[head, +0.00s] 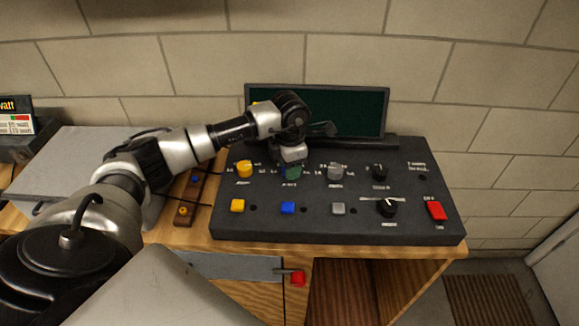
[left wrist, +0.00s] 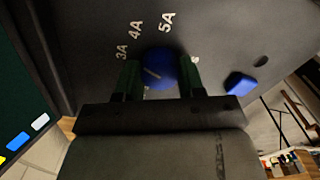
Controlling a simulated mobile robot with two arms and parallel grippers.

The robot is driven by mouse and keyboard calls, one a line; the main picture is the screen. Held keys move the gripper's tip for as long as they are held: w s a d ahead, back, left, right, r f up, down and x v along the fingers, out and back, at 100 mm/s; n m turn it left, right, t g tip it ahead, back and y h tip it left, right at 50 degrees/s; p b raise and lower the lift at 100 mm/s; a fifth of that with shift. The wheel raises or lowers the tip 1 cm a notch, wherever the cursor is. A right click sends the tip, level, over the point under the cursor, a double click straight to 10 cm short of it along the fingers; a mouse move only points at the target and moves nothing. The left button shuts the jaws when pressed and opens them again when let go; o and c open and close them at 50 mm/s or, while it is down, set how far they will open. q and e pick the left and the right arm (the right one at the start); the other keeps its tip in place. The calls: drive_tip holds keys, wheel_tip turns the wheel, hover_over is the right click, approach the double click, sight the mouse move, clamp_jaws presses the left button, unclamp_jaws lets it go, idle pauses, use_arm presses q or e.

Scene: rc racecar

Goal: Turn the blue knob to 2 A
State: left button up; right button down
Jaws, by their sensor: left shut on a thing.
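The blue knob (left wrist: 160,66) sits on the dark control panel (head: 350,236), with labels 3A, 4A and 5A beside it in the left wrist view. A pale pointer mark shows on its face, but I cannot tell which label it points at. My left gripper (left wrist: 159,76) has a green finger on each side of the knob and is shut on it. In the head view the left gripper (head: 292,170) comes down on the panel's upper row and hides most of the knob. The 2A label is not readable. My right gripper is out of view.
A yellow knob (head: 244,169) and a grey knob (head: 335,172) flank the blue one closely. Below are yellow, blue (head: 288,208) and grey buttons, a black knob (head: 387,207) and a red switch (head: 436,210). A dark green screen (head: 355,110) stands behind.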

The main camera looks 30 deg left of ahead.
use_arm(q)
drive_tip(key=n+b, duration=0.1)
drive_tip(key=n, duration=0.5)
drive_tip(key=shift+n, duration=0.3)
drive_tip(key=n, duration=0.5)
drive_tip(key=shift+r+n, duration=0.1)
drive_tip(key=shift+n, duration=0.2)
drive_tip(key=o, duration=0.9)
wheel_tip(320, 180, up, 11)
drive_tip(key=shift+f+b, duration=0.15)
drive_tip(key=shift+b, duration=0.95)
